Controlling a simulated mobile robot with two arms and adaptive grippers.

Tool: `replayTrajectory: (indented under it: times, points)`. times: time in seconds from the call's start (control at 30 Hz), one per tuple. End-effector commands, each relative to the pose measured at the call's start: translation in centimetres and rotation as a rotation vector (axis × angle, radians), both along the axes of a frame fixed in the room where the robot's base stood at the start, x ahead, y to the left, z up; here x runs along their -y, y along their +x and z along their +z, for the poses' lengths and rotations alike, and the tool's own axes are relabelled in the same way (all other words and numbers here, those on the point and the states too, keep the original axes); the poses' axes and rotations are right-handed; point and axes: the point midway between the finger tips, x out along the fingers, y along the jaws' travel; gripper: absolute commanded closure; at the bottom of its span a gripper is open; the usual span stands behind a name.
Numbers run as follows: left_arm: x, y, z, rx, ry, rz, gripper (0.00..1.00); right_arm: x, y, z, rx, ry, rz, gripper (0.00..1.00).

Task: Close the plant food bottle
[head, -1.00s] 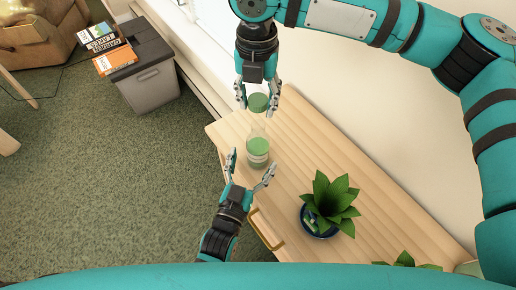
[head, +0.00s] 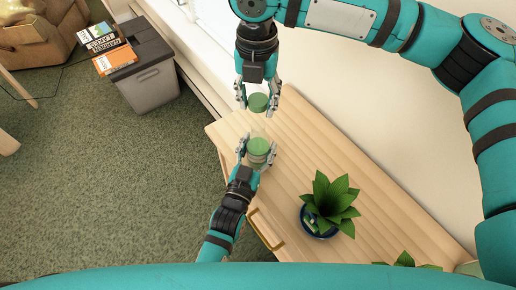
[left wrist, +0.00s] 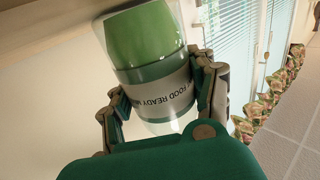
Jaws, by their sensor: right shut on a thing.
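My right gripper (head: 257,97), coming down from the top, is shut on the green cap (head: 258,103). The cap shows just beyond the bottle in the head view, apart from its green contents.
A potted plant in a blue pot (head: 325,212) stands on the wooden cabinet (head: 300,150) to the right. A second plant (head: 407,262) shows at the lower edge. The wall borders the cabinet's far side. A grey bin with books (head: 148,82) stands on the carpet at left.

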Motion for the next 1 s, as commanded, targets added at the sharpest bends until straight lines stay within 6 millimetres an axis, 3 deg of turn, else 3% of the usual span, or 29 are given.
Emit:
replayTrajectory:
  times: [0.03,0.4,0.53,0.8,1.0]
  points:
    - [0.0,0.0,0.0,0.000,0.000,0.000,0.54,0.0,0.0,0.0,0.000,0.000,0.000,0.70]
    - [0.0,0.0,0.0,0.000,0.000,0.000,1.00,0.0,0.0,0.0,0.000,0.000,0.000,0.70]
    - [0.0,0.0,0.0,0.000,0.000,0.000,1.00,0.0,0.0,-0.8,-0.002,-0.001,0.000,0.70]
    - [0.0,0.0,0.0,0.000,0.000,0.000,1.00,0.0,-0.1,-4.5,-0.002,0.000,0.000,0.70]
    - [0.0,0.0,0.0,0.000,0.000,0.000,1.00,0.0,0.0,-5.0,0.001,0.000,0.000,0.70]
